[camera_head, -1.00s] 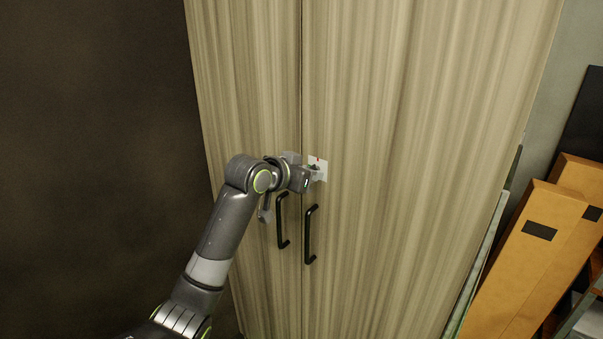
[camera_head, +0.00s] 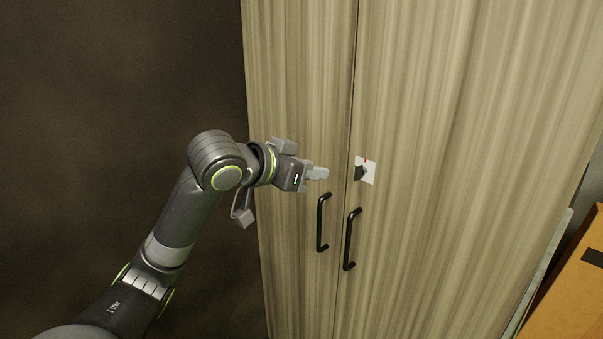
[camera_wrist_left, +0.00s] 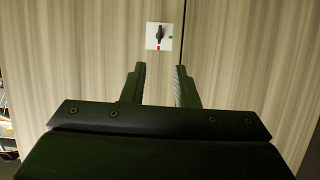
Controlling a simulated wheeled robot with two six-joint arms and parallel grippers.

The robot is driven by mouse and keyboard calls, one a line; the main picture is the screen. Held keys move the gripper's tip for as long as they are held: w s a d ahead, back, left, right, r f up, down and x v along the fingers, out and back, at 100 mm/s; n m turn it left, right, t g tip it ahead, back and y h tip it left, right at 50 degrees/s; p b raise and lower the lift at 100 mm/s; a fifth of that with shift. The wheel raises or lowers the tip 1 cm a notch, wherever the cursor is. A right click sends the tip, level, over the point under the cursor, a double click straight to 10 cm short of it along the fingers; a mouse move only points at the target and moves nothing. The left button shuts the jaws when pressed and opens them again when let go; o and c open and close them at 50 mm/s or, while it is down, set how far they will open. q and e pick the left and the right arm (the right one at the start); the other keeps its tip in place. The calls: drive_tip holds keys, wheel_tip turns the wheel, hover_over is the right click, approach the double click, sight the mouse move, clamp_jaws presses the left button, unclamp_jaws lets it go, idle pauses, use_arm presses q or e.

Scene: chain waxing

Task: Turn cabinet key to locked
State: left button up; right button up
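The dark cabinet key (camera_head: 360,173) sits on a small white plate (camera_head: 371,167) on the right door. The plate has a red mark at its top edge in the head view. In the left wrist view the key (camera_wrist_left: 160,34) stands about upright, in line with the red mark (camera_wrist_left: 158,47) at the plate's bottom edge; a green mark (camera_wrist_left: 170,37) is at the right edge. My left gripper (camera_head: 321,174) is apart from the key, to its left. In the left wrist view its two fingers (camera_wrist_left: 160,68) are spread with nothing between them. My right gripper is not in view.
The tall wood-grain cabinet (camera_head: 440,130) has both doors shut. Two black bar handles, left (camera_head: 322,222) and right (camera_head: 351,240), hang below the plate. An orange-yellow box (camera_head: 575,290) stands at the lower right. A dark wall (camera_head: 110,80) fills the left.

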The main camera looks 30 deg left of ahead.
use_arm(q)
drive_tip(key=shift+v, duration=1)
drive_tip(key=shift+f, duration=0.1)
